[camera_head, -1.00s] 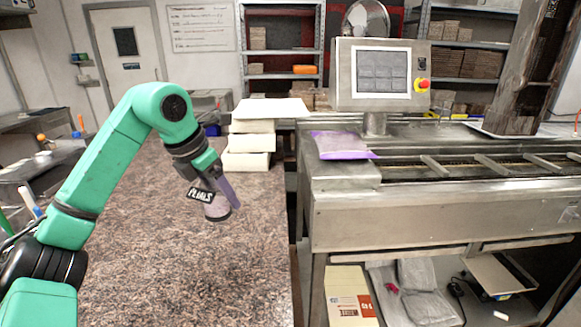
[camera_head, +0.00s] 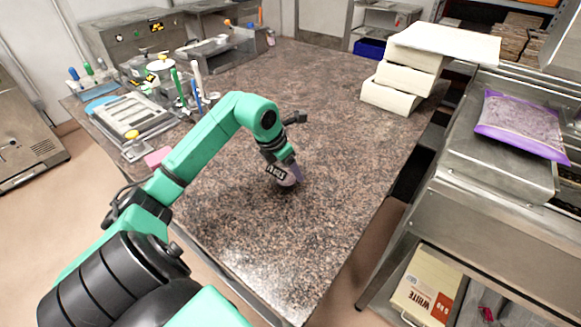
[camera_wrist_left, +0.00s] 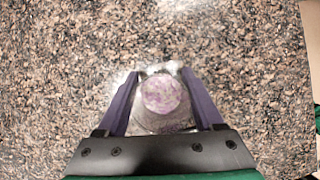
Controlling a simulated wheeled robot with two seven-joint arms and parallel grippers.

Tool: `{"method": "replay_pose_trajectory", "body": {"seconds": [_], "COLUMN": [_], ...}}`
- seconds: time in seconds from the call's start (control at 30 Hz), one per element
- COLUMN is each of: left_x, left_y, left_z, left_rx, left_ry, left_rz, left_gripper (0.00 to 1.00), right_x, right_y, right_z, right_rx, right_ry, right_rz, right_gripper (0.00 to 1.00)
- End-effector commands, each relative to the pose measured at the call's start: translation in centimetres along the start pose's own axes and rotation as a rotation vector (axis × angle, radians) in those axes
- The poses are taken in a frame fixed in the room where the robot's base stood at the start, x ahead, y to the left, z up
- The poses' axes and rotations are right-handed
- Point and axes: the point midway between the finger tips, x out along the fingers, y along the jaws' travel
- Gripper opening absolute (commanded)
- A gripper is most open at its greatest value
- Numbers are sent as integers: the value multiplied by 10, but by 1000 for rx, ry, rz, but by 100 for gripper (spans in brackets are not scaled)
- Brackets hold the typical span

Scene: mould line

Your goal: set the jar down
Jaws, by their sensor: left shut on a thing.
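The jar (camera_head: 289,180) is small, with pale purple contents and a black label that reads something like PETALS. It is at or just above the speckled granite counter (camera_head: 300,237); I cannot tell whether its base touches. My left gripper (camera_head: 291,170) is shut on the jar from above. In the left wrist view the jar (camera_wrist_left: 164,98) sits between the two purple fingers of my left gripper (camera_wrist_left: 164,100), its round purple top facing the camera. The finger hides part of the jar in the head view. My right gripper is out of view.
The counter around the jar is clear. Stacked white blocks (camera_head: 398,77) stand at the back right. Pens, a tray (camera_head: 131,115) and a pink block (camera_head: 157,157) lie along the left edge. A steel machine with a purple bag (camera_head: 522,122) stands right, across a gap.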

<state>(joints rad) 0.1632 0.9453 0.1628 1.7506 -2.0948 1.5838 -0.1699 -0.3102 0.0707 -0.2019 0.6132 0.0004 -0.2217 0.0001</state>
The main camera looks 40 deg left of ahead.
Motion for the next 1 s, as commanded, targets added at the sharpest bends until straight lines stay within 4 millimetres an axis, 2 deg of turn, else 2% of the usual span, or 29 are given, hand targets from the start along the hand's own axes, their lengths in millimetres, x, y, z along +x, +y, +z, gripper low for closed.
{"method": "replay_pose_trajectory", "body": {"seconds": [0.17,0.37,0.4,0.43,0.47,0.83,0.93,1.0], "left_x": [4,8,7,6,6,0,-16,-34], "left_y": [1,1,1,1,1,1,2,2], "left_z": [-2,-3,-3,-3,-3,-1,-2,-2], "left_rx": [0,0,0,0,0,0,1,2], "left_ry": [-2,-1,-1,-1,-1,-1,-3,-3], "left_rz": [2,3,2,2,2,2,6,8], "left_gripper": [7,7,84,95,98,98,98,98], "right_x": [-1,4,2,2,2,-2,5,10], "right_y": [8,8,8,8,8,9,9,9], "right_z": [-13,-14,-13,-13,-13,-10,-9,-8], "right_rx": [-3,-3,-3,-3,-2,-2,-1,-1], "right_ry": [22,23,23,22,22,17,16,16], "right_rz": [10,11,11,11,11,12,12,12], "right_gripper": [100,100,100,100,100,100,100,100]}}
